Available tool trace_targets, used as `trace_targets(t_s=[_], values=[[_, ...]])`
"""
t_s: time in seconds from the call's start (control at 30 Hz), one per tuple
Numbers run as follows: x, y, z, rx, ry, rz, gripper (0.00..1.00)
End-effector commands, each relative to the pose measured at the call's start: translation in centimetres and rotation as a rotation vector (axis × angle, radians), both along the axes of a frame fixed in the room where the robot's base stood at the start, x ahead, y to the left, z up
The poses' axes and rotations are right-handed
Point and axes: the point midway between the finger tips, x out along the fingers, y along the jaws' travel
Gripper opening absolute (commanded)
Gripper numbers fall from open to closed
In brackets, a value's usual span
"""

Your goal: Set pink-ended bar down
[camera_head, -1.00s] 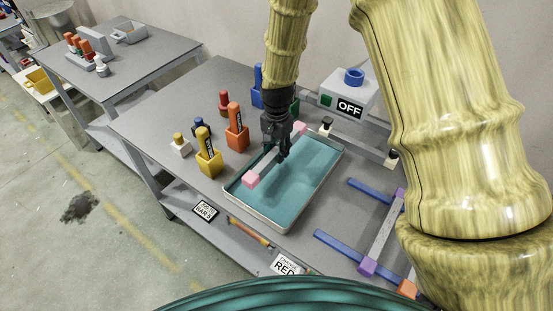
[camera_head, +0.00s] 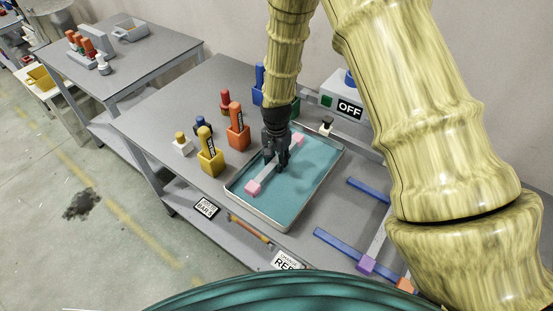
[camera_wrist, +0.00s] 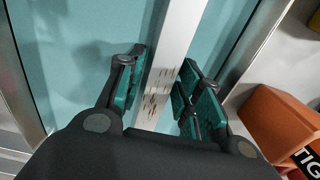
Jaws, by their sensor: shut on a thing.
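The pink-ended bar (camera_head: 265,176) is pale grey with a pink block at each end. It lies lengthwise over the teal-floored tray (camera_head: 232,192), low and near its left side. I cannot tell whether it touches the tray floor. My gripper (camera_head: 277,164) points down and is shut on the bar near its middle. In the wrist view the bar (camera_wrist: 177,40) runs between the two fingers (camera_wrist: 158,95), with dark marks on its face. Its pink ends are outside that view.
Orange (camera_head: 237,133) and yellow (camera_head: 210,160) holders stand left of the tray. A box with an OFF sign (camera_head: 349,107) is behind it, partly hidden by my arm. Blue rails (camera_head: 340,247) and a purple-ended bar (camera_head: 367,265) lie to the right.

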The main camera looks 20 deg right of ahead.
Motion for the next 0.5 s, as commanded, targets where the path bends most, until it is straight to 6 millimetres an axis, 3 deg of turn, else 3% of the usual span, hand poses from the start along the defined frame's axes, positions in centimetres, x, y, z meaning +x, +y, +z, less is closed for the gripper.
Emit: trace_targets(t_s=[0.2,0.23,0.3,0.5], values=[[0.03,0.03,-0.23,0.0,0.0,0.0,0.0],[0.0,0.02,-0.2,0.0,0.0,0.0,0.41],[-0.01,0.01,-0.19,0.0,0.0,0.0,0.54],[-0.01,0.02,-0.18,0.0,0.0,0.0,0.57]])
